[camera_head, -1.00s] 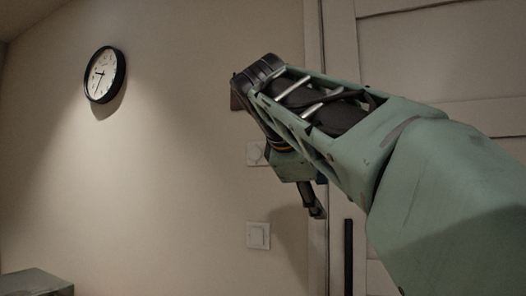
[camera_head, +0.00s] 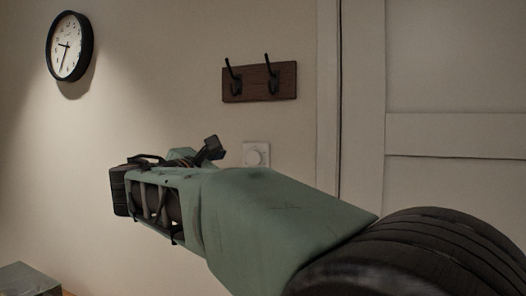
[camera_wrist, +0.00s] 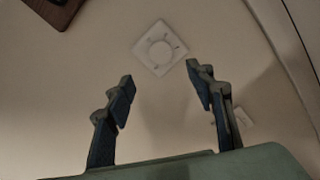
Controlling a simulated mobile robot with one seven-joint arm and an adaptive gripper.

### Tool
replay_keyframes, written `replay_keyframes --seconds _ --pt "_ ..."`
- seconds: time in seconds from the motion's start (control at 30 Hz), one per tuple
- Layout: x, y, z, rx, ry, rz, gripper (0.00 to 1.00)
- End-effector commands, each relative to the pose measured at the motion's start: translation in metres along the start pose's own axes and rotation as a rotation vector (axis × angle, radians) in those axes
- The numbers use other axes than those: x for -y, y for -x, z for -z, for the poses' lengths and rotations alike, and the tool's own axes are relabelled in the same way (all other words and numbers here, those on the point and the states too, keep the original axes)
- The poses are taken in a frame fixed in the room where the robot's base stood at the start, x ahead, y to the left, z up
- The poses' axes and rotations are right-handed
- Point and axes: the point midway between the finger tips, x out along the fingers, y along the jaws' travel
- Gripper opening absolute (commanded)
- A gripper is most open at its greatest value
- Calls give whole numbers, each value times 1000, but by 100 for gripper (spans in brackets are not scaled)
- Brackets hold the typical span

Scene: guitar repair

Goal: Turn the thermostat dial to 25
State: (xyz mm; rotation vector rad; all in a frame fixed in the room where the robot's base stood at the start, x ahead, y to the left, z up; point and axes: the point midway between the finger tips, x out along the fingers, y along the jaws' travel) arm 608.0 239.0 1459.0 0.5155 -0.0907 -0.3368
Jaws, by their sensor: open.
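The thermostat is a white square plate with a round dial (camera_head: 256,155) on the wall, partly hidden at its lower edge by my arm in the head view. In the wrist view the dial (camera_wrist: 160,50) shows whole, with small marks around it, beyond the fingertips and centred between them. I cannot read the setting. My gripper (camera_wrist: 160,80) is open and empty, its two fingers spread and apart from the thermostat. In the head view one finger of my gripper (camera_head: 210,148) shows just left of the thermostat.
A dark wooden rack with two hooks (camera_head: 260,82) is on the wall above the thermostat. A round clock (camera_head: 69,47) hangs at the left. A panelled door (camera_head: 450,100) is at the right. A light switch (camera_wrist: 243,117) is partly hidden behind the right finger in the wrist view.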

Motion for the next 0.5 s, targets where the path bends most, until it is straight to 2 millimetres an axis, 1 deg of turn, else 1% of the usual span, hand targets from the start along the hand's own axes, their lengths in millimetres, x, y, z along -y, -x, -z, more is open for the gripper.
replay_keyframes --seconds 0.3,0.4,0.5 --pt "1 -58 -2 2 -1 6 50" --pt "2 -76 -2 2 -1 6 50" --pt "2 -88 -2 2 -2 5 50"
